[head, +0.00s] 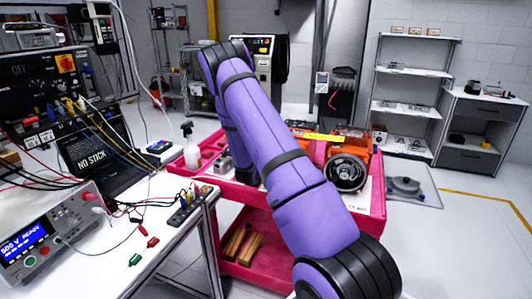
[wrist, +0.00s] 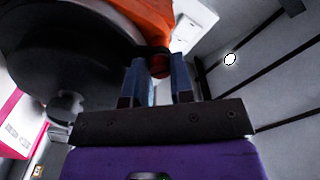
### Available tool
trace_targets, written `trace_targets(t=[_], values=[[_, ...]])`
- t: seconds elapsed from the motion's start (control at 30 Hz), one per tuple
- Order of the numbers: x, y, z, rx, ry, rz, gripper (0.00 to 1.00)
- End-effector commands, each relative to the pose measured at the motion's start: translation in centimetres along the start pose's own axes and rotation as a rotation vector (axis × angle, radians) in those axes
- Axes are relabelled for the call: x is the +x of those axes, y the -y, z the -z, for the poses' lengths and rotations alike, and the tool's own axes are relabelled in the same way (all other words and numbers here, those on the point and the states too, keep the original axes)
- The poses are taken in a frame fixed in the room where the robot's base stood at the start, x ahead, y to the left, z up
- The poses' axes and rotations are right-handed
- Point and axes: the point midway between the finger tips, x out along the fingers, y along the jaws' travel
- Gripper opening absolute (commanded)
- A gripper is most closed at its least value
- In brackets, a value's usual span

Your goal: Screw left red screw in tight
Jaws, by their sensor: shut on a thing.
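The orange servo motor (head: 365,144) lies on the pink cart (head: 377,200), with its black round end (head: 346,172) facing me. In the wrist view, the motor's orange body (wrist: 138,14) is at the top and its large dark round part (wrist: 60,60) fills the upper left. A small red screw (wrist: 160,69) shows between the two blue-grey fingers of my gripper (wrist: 160,72), close beside the dark part. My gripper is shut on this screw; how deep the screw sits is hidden. In the head view my purple arm hides the gripper and the screw.
A workbench (head: 170,225) with a power supply (head: 48,232) and cables stands at the left. A spray bottle (head: 191,146) stands near the cart's left end. Grey shelving (head: 412,100) is at the back right. The floor at the right is mostly clear.

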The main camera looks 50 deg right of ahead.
Motion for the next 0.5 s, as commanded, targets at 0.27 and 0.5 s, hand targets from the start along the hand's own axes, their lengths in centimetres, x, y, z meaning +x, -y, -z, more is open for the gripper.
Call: trace_targets(t=[0.27,0.5], values=[[-0.20,-0.19,-0.19,0.258,0.005,-0.005,0.00],[-0.22,-0.22,-0.21,0.487,0.005,-0.007,0.00]])
